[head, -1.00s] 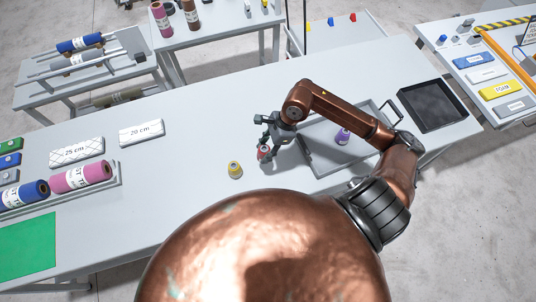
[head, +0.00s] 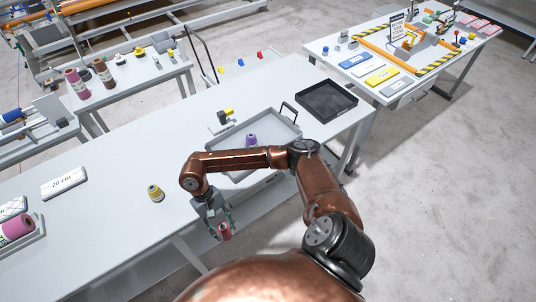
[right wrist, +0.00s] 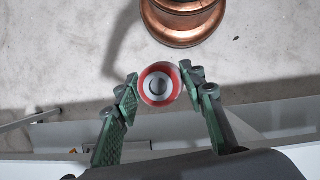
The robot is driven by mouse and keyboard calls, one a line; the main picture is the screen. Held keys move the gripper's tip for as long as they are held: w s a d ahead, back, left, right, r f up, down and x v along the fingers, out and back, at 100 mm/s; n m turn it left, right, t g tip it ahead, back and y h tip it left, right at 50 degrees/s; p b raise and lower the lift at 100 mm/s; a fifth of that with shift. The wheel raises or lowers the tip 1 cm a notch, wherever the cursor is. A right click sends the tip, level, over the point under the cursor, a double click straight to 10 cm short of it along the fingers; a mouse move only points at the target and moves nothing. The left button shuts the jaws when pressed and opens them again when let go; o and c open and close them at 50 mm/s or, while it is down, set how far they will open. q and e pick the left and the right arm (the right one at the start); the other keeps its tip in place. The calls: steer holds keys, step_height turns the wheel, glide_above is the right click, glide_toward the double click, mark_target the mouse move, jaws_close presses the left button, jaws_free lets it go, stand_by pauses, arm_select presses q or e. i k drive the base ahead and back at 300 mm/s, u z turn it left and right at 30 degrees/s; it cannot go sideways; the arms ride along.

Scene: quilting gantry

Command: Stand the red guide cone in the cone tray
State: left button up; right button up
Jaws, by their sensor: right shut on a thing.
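The red guide cone (head: 223,230) is held in my right gripper (head: 219,226), beyond the table's near edge. In the right wrist view the red cone (right wrist: 159,84) shows end-on as a red and white ring with a dark centre, between the two green fingers, with floor behind it. A grey tray (head: 276,128) lies on the table behind my right forearm, which hides part of its near side. A purple cone (head: 251,140) stands inside it. I take this as the cone tray; no label shows. My left gripper is not in view.
A yellow cone (head: 156,193) stands on the table left of my right gripper. A black tray (head: 327,101) sits at the table's right end. A small dark and yellow item (head: 223,116) is behind the grey tray. The table between yellow cone and grey tray is clear.

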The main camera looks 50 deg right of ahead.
mark_target(271, 133)
steer(key=u, duration=2.55)
steer(key=k, duration=2.35)
steer(key=z, duration=0.05)
